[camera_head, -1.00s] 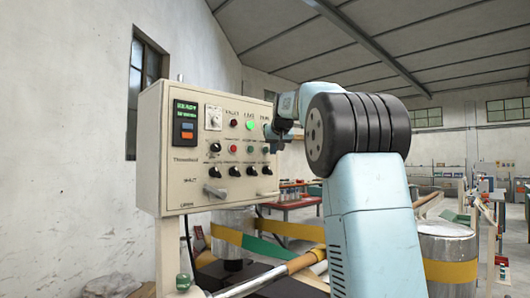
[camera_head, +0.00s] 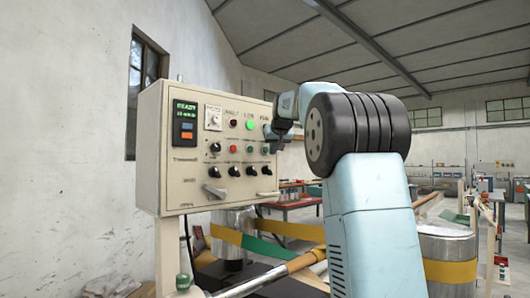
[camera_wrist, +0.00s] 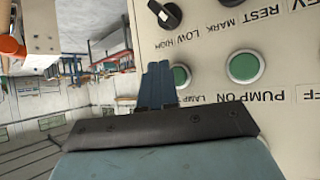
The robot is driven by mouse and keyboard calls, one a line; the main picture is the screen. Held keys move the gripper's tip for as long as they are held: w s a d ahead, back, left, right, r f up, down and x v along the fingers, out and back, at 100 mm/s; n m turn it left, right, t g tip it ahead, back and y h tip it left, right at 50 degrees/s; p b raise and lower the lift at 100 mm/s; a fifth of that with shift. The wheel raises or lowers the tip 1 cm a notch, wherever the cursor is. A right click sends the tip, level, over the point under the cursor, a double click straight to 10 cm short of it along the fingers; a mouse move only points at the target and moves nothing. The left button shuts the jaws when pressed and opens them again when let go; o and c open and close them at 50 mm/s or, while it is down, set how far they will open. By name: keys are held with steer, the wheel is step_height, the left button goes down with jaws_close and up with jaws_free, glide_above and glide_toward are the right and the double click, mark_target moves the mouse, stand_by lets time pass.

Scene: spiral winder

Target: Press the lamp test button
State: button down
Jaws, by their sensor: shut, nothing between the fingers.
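The lamp test button is a round green button with a pale ring, seen in the wrist view (camera_wrist: 181,77) beside a partly hidden label starting "LAMP". My gripper (camera_wrist: 158,69) is shut and empty. Its dark blue fingertips point at the panel just beside the button and overlap its edge in the picture. I cannot tell whether they touch it. In the head view my gripper (camera_head: 270,135) is at the right edge of the cream control panel (camera_head: 180,170), where it covers part of the right column of controls.
Another green button (camera_wrist: 245,67), labelled PUMP ON, sits next to the lamp test button. A black LOW/HIGH knob (camera_wrist: 166,14) is close by. A green lamp (camera_head: 249,125) on the panel is lit. A winder with a metal drum (camera_head: 446,245) and yellow band stands below right.

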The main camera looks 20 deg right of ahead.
steer(key=shift+w+a, duration=0.2)
steer(key=shift+w, duration=0.3)
steer(key=shift+w+a, duration=0.15)
steer(key=shift+w, duration=0.2)
stand_by(0.9)
steer(key=shift+s, duration=0.15)
steer(key=shift+s+d, duration=0.3)
steer(key=shift+s, duration=0.35)
steer(key=shift+s+d, duration=0.35)
steer(key=shift+s, duration=0.4)
steer(key=shift+s+d, duration=0.3)
steer(key=shift+s, duration=0.5)
steer(key=shift+s+d, duration=0.35)
steer(key=shift+s, duration=0.4)
